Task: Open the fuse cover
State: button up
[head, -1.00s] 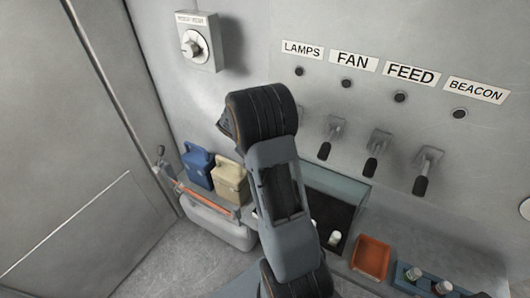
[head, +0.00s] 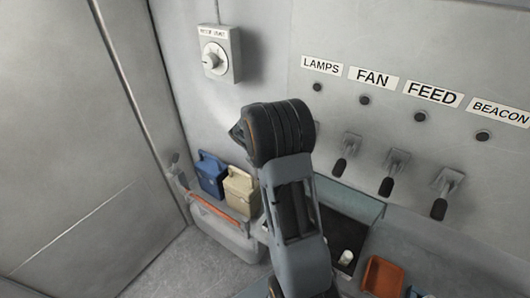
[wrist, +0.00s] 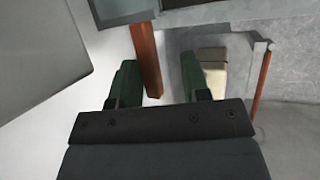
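In the wrist view my gripper (wrist: 158,78) is open, with two green fingers apart. An orange-red bar (wrist: 146,55) shows between the fingers, over a pale surface; I cannot tell whether it touches them or which part it belongs to. In the head view my arm hides the gripper. No part is labelled as a fuse cover. A dark open recess (head: 335,228) with a teal-grey raised panel (head: 350,199) and a small white cylinder (head: 346,257) lies right of my arm. I cannot tell whether that panel is the fuse cover.
A blue can (head: 211,175) and a beige can (head: 241,192) stand on a shelf with an orange rail (head: 214,208). An orange tray (head: 383,276) lies lower right. Black-handled levers (head: 388,186) and a dial box (head: 214,55) are on the wall. Floor is clear at left.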

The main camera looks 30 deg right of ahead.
jog(key=b+v, duration=0.1)
jog(key=v, duration=1.1)
jog(key=shift+r, duration=0.3)
jog(key=shift+w+a, duration=0.1)
